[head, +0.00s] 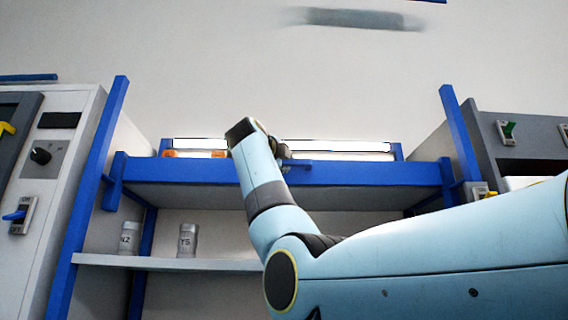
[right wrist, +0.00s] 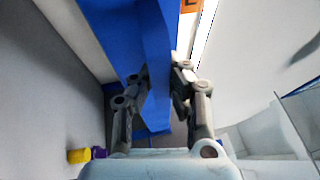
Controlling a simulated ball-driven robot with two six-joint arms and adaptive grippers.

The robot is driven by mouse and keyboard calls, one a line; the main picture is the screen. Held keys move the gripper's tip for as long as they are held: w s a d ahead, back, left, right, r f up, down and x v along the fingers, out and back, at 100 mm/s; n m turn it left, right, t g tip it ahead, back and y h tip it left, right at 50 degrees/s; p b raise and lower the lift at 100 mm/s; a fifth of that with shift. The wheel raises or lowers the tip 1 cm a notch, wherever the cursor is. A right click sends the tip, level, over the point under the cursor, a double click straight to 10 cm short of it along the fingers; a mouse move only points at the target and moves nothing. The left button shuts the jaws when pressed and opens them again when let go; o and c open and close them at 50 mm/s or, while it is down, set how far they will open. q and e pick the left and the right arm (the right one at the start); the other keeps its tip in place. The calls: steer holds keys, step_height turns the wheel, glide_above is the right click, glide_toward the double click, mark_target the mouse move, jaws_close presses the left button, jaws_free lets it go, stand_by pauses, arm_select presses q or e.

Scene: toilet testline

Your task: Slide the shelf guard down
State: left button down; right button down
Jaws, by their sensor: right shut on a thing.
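The blue shelf guard (head: 375,174) is a wide bar running across the front of the blue-framed shelf, above the lower white board. My right gripper (head: 284,152) is at the middle of this bar, largely hidden behind my own wrist in the head view. In the right wrist view, the fingers of my right gripper (right wrist: 160,88) lie on both sides of a blue part of the shelf guard (right wrist: 125,35) and are shut on it. My left gripper does not show in either view.
Two labelled jars, one (head: 129,238) at the left and another (head: 187,240) beside it, stand on the lower white shelf board (head: 170,263). Orange items (head: 170,153) show behind the bar. Blue posts (head: 100,160) and switch-bearing cabinets (head: 58,180) flank the shelf.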

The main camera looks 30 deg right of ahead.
steer(key=shift+f, duration=0.25)
step_height(320, 180, down, 6)
steer(key=b, duration=0.4)
steer(key=c, duration=1.3)
jaws_free()
steer(key=shift+a, duration=0.1)
steer(key=v, duration=1.1)
steer(key=shift+s+a, duration=0.2)
steer(key=shift+a, duration=0.1)
